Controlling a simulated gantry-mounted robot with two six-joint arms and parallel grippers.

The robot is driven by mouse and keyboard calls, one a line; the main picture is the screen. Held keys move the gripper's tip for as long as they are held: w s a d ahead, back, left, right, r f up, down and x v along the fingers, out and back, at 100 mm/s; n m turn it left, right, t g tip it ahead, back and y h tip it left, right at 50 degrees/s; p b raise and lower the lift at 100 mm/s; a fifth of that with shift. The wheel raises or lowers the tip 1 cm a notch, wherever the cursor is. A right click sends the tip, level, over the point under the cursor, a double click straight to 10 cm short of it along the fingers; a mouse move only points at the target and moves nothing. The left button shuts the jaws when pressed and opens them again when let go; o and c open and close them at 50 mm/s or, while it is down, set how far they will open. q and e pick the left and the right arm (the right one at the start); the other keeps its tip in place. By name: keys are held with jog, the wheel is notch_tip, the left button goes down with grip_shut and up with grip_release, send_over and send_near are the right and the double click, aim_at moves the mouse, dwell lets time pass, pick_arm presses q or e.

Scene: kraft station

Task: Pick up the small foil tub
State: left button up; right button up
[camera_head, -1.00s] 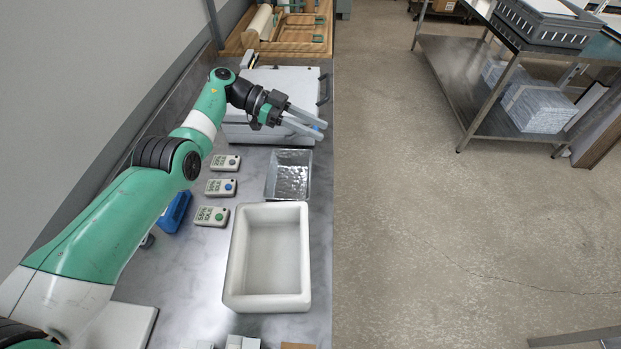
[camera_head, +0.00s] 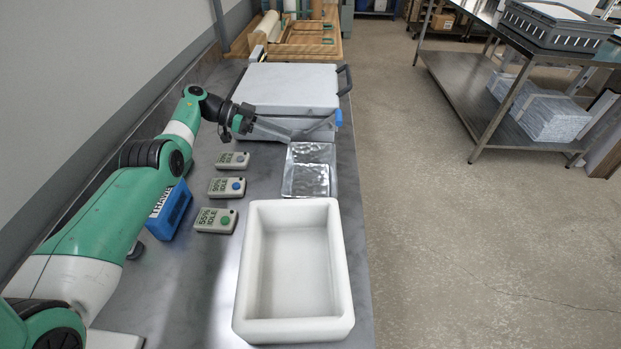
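The small foil tub (camera_head: 309,181) is a shiny silver rectangular tray, upright on the grey counter between the white bin and the pale grey box. It looks empty. My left gripper (camera_head: 311,132) reaches in from the left at the tub's far edge. Its two long grey fingers are spread apart, with nothing seen between them. I cannot tell whether a finger touches the tub's rim. My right gripper is not in view.
A deep white bin (camera_head: 336,295) stands in front of the tub. A pale grey box (camera_head: 290,85) with a dark handle sits behind it. Several small labelled devices (camera_head: 226,187) lie to the left, beside a blue block (camera_head: 170,211). The counter's right edge is close to the tub.

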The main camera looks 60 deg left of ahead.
aim_at(311, 145)
pick_arm(q)
jog(key=x, duration=0.4)
jog(key=shift+s+b, duration=0.1)
jog(key=shift+b, duration=0.2)
jog(key=b+x, duration=0.2)
jog(key=x, duration=0.2)
jog(key=shift+d+f, duration=0.3)
jog(key=shift+w+d, duration=0.1)
jog(key=shift+w, duration=0.25)
grip_shut()
dwell(0.4)
